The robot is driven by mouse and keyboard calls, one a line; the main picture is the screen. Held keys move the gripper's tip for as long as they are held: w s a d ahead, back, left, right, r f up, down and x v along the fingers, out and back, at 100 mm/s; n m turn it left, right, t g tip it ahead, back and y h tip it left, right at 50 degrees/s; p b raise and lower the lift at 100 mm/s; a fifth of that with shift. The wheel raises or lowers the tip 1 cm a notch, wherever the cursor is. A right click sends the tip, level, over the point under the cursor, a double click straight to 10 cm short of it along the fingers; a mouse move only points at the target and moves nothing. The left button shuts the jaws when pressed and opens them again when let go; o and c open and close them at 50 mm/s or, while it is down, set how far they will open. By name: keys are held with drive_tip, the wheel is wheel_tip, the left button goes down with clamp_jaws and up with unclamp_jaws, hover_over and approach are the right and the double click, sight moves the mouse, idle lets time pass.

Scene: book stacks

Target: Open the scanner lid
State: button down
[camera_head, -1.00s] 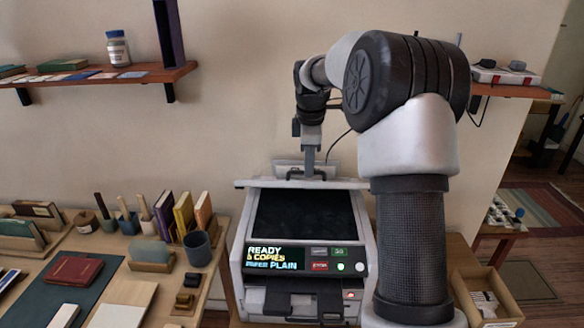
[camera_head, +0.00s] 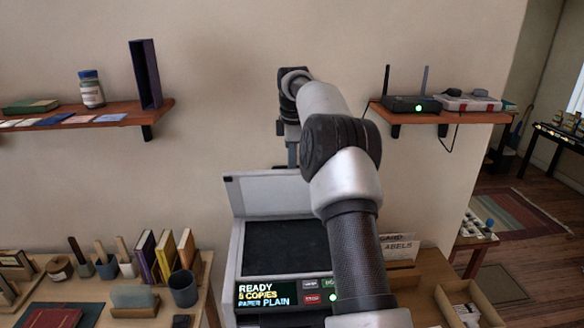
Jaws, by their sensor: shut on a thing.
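The scanner (camera_head: 285,280) is a pale machine with a lit display and a dark glass bed (camera_head: 285,246). Its lid (camera_head: 268,195) stands raised at the back, with its light inner face towards me. The dark bed is uncovered. My gripper (camera_head: 292,163) is at the top edge of the lid, pointing down and shut on the lid's handle. The handle itself is hidden behind the lid. My arm covers the right side of the lid and scanner.
A left wall shelf (camera_head: 100,116) holds a jar and a purple binder. A right shelf (camera_head: 455,116) holds a router (camera_head: 410,104), close to my arm. A desk with books and a grey cup (camera_head: 184,289) is at the left. An open box (camera_head: 470,305) is at the right.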

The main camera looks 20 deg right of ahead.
drive_tip(key=shift+w+d+f, duration=0.2)
drive_tip(key=shift+w+f, duration=0.25)
drive_tip(key=shift+w, duration=0.05)
drive_tip(key=c, duration=2.1)
unclamp_jaws()
drive_tip(key=shift+f, duration=0.1)
drive_tip(key=shift+o, duration=1.3)
drive_tip(key=shift+w+f, duration=0.1)
drive_tip(key=shift+w, duration=0.2)
drive_tip(key=shift+r, duration=0.4)
